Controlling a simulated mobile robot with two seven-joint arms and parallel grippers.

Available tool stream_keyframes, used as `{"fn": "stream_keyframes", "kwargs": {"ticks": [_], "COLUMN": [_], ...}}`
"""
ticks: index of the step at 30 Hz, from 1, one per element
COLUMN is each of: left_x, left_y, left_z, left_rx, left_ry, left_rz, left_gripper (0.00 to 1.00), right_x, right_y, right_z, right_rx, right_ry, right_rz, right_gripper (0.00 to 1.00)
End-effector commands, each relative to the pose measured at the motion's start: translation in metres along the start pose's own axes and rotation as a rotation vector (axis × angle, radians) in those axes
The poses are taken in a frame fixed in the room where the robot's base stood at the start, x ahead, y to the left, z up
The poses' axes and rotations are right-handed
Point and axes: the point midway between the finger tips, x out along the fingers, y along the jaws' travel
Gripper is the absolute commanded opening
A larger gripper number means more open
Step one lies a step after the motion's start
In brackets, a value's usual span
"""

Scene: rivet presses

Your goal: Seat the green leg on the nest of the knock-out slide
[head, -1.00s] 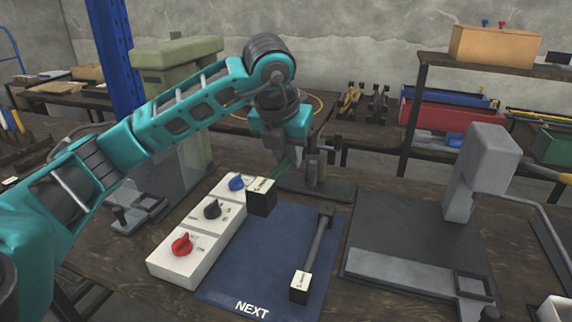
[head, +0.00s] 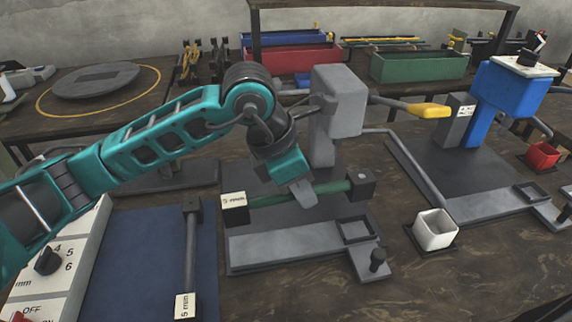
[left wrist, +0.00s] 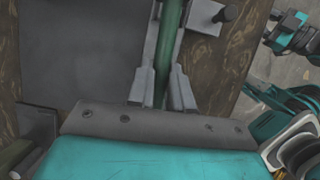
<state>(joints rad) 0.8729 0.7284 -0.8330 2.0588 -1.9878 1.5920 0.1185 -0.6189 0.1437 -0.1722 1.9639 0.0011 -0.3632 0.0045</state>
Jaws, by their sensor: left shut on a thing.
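The green leg (head: 318,191) is a green bar with a labelled dark block at its left end and a plain dark block at its right end. My left gripper (head: 302,192) is shut on the bar between the blocks. It holds it roughly level over the grey press's dark base. In the left wrist view the green bar (left wrist: 168,45) runs between the fingers (left wrist: 161,92). The knock-out slide (head: 285,244) is a pale grey strip with a square frame, apparently its nest (head: 357,230), at its right end. The leg appears above and behind it, apart from the nest. My right gripper is not identifiable.
The grey press (head: 338,105) stands just behind the leg. A small dark post (head: 377,260) is beside the nest. A white cup (head: 435,230) stands to the right. A second leg (head: 191,250) lies on the blue mat (head: 135,265). The blue press (head: 505,100) is farther right.

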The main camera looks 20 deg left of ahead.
Motion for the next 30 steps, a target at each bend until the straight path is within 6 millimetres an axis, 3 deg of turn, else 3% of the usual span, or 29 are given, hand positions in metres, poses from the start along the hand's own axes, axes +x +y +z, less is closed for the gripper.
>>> {"fn": "stream_keyframes", "kwargs": {"ticks": [18,30], "left_x": [0.005,0.040], "left_y": [-0.007,-0.007], "left_z": [0.001,-0.014], "left_rx": [0.044,0.042], "left_ry": [-0.002,-0.001], "left_rz": [-0.014,-0.015], "left_gripper": [0.00,0.00], "right_x": [0.004,0.020], "right_y": [0.000,-0.013], "right_z": [0.007,0.015], "right_rx": [-0.001,0.011], "right_ry": [-0.003,0.001], "right_rz": [-0.002,-0.033], "right_gripper": [0.43,0.43]}}
